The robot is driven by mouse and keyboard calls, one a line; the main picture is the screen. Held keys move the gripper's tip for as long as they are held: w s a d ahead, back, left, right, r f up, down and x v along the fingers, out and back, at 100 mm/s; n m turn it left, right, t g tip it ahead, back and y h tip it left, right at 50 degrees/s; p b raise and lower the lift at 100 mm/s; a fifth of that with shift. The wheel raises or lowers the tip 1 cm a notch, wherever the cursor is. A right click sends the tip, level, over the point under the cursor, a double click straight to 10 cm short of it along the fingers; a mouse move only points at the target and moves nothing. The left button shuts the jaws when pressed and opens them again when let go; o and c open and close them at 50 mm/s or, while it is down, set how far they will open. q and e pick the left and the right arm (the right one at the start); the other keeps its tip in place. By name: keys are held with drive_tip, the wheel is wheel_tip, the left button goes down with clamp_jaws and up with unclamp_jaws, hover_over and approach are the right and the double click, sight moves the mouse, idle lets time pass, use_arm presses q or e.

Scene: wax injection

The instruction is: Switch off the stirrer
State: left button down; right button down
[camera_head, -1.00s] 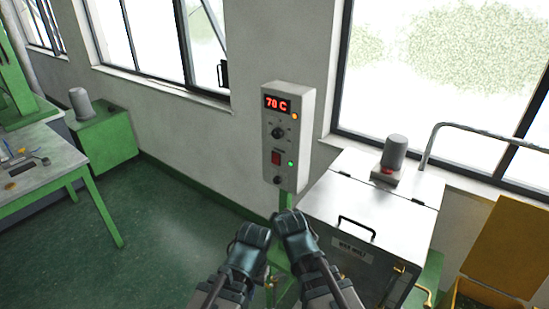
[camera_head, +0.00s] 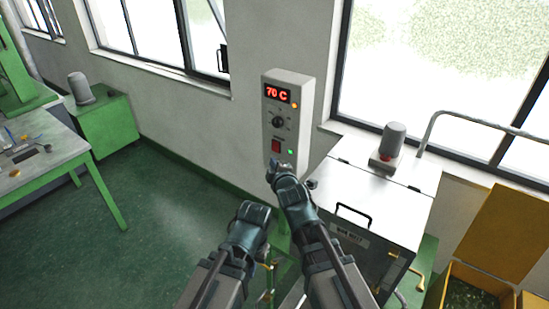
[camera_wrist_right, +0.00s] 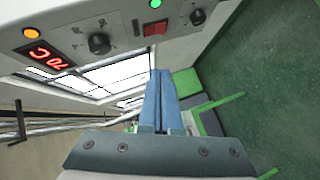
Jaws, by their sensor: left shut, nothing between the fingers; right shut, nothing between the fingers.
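A grey control box (camera_head: 290,110) on the wall has a red "70 C" display (camera_head: 277,94), an orange lamp, a black dial (camera_head: 278,123), a red rocker switch (camera_head: 276,146) and a green lit lamp (camera_head: 290,152). The right wrist view also shows the red switch (camera_wrist_right: 155,28) and a lower black knob (camera_wrist_right: 198,16). My right gripper (camera_head: 280,170) is shut and empty at the box's lower end, hiding that knob in the head view. Contact cannot be told. My left gripper (camera_head: 252,212) is shut and empty, lower left. A grey motor (camera_head: 394,140) stands on the tank lid.
The metal tank (camera_head: 375,195) with a black lid handle (camera_head: 353,215) stands right of my right arm. A yellow bin (camera_head: 510,235) is further right. A table (camera_head: 45,165) and green cabinet (camera_head: 105,125) stand left, with open floor between.

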drive_tip(key=b, duration=0.3)
approach(274, 149)
drive_tip(key=w+a, duration=0.4)
drive_tip(key=shift+w+d+f+b, duration=0.55)
drive_tip(key=shift+w+d+f, duration=0.4)
drive_tip(key=shift+d, duration=0.1)
drive_tip(key=shift+s, duration=0.1)
drive_tip(key=shift+d+f+t+b, duration=0.15)
drive_tip(key=shift+f+t+b, duration=0.25)
drive_tip(key=shift+b, duration=0.5)
drive_tip(key=shift+w+r+n, duration=0.2)
drive_tip(key=shift+r+n, duration=0.05)
drive_tip(key=shift+n, duration=0.05)
drive_tip(key=shift+s, duration=0.1)
